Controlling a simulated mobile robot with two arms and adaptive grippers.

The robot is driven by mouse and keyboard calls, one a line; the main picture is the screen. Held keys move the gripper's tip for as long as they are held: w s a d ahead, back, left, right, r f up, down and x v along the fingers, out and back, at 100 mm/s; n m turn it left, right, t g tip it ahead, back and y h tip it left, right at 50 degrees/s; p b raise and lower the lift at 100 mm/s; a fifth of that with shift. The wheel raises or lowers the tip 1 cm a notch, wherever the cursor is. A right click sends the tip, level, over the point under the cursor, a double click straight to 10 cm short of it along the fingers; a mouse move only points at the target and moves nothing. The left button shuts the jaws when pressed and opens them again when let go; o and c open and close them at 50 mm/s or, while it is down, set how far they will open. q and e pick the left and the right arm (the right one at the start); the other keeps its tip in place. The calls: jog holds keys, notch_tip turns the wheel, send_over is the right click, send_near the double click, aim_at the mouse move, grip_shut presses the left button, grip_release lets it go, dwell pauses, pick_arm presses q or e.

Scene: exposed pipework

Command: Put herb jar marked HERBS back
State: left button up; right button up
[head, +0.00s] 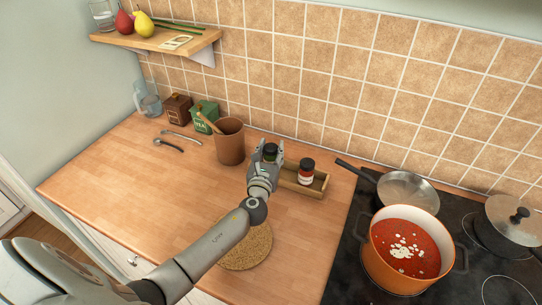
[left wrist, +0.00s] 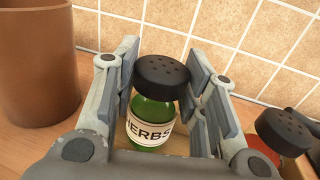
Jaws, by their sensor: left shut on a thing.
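The herb jar (left wrist: 150,122) is green with a black perforated lid and a white label reading HERBS. In the left wrist view it stands between the fingers of my left gripper (left wrist: 165,90), which is shut on it. In the head view the left gripper (head: 268,158) is at the left end of a small wooden rack (head: 318,187), with the dark jar lid (head: 270,149) showing between its fingers. The jar looks roughly upright; its base is hidden, so I cannot tell whether it touches the rack floor. My right gripper is not in view.
A red jar with a black lid (head: 306,170) stands in the rack to the right. A brown crock (head: 229,143) is close on the left. A pan (head: 408,190) and an orange pot of red sauce (head: 370,255) are on the hob.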

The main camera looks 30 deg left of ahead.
pick_arm(q)
jog(key=shift+f, duration=0.7)
jog(key=o, duration=0.6)
jog(key=shift+f, duration=0.15)
jog(key=o, duration=0.4)
jog(key=shift+o, duration=0.2)
jog(key=shift+s, duration=0.15)
jog(key=b+v, duration=0.1)
jog(key=v, duration=1)
jog(key=shift+s+d, duration=0.2)
jog(key=shift+s, duration=0.15)
